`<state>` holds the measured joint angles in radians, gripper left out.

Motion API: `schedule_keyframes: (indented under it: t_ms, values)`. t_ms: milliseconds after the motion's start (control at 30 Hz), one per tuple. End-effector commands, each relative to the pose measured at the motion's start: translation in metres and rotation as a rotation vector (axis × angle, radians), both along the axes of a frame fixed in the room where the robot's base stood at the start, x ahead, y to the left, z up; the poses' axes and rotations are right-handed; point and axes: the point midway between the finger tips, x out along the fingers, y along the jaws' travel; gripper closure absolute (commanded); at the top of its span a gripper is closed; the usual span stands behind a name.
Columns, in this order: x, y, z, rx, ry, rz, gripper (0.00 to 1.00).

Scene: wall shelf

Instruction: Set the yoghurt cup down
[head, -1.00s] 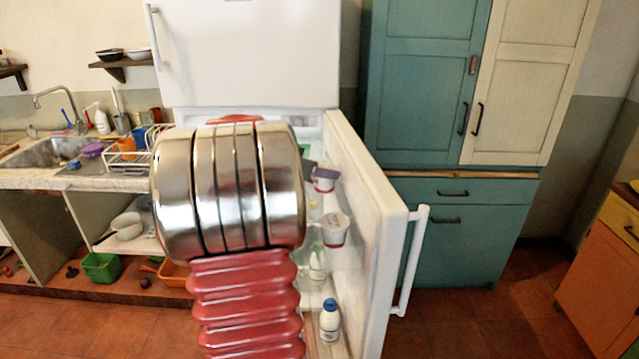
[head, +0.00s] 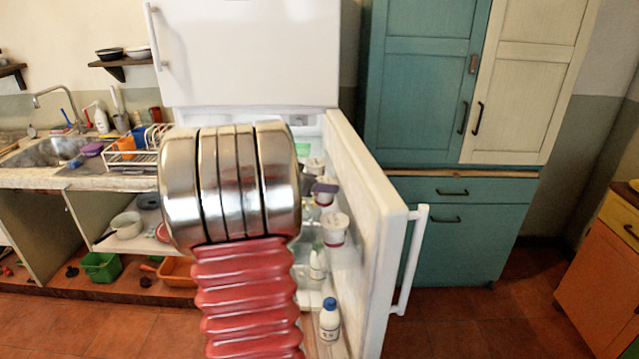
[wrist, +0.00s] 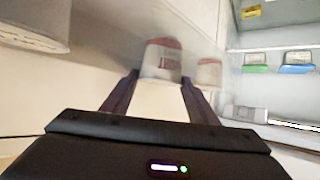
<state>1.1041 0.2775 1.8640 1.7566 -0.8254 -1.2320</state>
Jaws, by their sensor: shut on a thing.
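My gripper (wrist: 160,84) is shut on a white yoghurt cup with a dark red band (wrist: 161,58), one finger on each side of it. The wrist view looks upside down, and the cup's pale lid end points down in it. In the head view the held cup (head: 325,199) is by the inner side of the open fridge door (head: 365,190), partly covered by the gripper (head: 325,187). My arm hides much of the fridge inside. I cannot tell whether the cup's base touches the door shelf.
Another cup (head: 335,229) stands nearer on the door, large at the wrist view's upper left (wrist: 35,25). A further cup (head: 314,165) is beyond the held one. A blue-capped bottle (head: 330,320) stands lower. Boxes with green (wrist: 255,68) and blue lids (wrist: 297,69) are inside the fridge.

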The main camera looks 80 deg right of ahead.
Motion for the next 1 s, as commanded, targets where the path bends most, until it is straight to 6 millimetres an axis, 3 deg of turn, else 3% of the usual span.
schedule_keyframes:
  t_ms: [300,333,600,833,1000]
  values:
    - [0.0,0.0,-0.005,0.0,-0.001,0.0,0.71]
    - [0.0,0.0,-0.005,0.0,-0.001,0.0,0.46]
    - [0.0,0.0,-0.005,0.0,-0.001,0.0,0.28]
    - [0.0,0.0,-0.003,-0.001,-0.001,0.0,0.28]
    - [0.0,0.0,0.01,-0.004,-0.003,0.0,0.28]
